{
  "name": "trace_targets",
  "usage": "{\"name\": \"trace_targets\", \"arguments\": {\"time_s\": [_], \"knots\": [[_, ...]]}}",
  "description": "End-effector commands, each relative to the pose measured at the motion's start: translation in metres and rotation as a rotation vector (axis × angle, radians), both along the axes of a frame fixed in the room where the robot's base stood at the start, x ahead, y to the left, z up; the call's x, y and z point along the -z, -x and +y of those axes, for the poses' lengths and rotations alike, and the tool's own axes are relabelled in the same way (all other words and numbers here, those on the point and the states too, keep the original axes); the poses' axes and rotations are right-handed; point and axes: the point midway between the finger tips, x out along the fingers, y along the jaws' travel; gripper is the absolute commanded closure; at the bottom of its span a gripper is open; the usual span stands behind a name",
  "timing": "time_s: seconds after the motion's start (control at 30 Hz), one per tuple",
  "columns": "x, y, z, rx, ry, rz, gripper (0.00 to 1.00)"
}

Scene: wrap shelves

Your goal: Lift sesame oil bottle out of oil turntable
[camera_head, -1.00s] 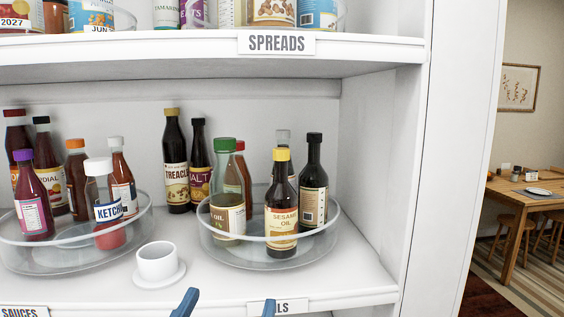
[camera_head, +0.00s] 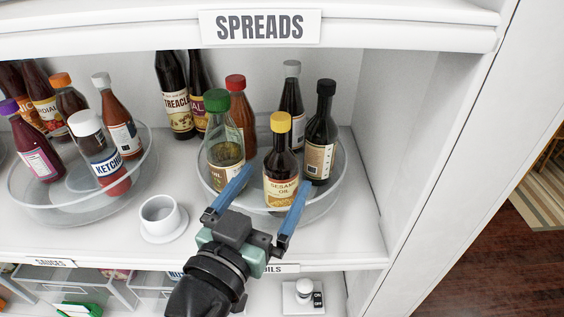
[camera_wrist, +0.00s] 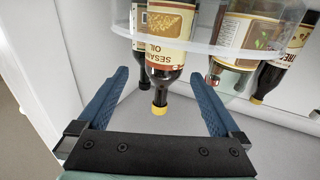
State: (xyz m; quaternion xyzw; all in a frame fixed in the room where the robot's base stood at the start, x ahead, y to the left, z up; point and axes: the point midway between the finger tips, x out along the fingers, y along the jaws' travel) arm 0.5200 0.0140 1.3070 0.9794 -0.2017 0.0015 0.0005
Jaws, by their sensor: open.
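The sesame oil bottle (camera_head: 281,167) is dark with a yellow cap and a cream label. It stands upright at the front of the clear oil turntable (camera_head: 322,205), among several other bottles. In the wrist view, which is upside down, the sesame oil bottle (camera_wrist: 163,60) shows between the fingers, its yellow cap nearest the palm. My gripper (camera_head: 270,182) is open, its blue fingers in front of and to either side of the bottle in the head view. It is not closed on anything. The turntable's clear wall (camera_wrist: 210,45) also shows in the wrist view.
A green-capped bottle (camera_head: 222,140) stands left of the sesame oil, and a black-capped bottle (camera_head: 320,140) stands close on its right. A white cup (camera_head: 160,215) sits left of the turntable. The SPREADS shelf (camera_head: 380,35) is above, and a side wall (camera_head: 425,120) is at right.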

Motion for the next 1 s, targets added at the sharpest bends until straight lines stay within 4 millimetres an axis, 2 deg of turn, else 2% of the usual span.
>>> {"name": "trace_targets", "arguments": {"time_s": [0.1, 0.37, 0.53, 0.7, 1.0], "knots": [[-0.004, -0.018, -0.008, 0.002, 0.001, -0.001, 0.00], [-0.005, -0.034, -0.014, 0.001, 0.001, -0.001, 0.00], [-0.011, -0.056, -0.018, 0.002, 0.003, 0.001, 0.00], [-0.007, -0.073, -0.025, 0.000, 0.001, 0.000, 0.00], [-0.005, -0.077, -0.026, -0.001, 0.000, 0.000, 0.00]]}}
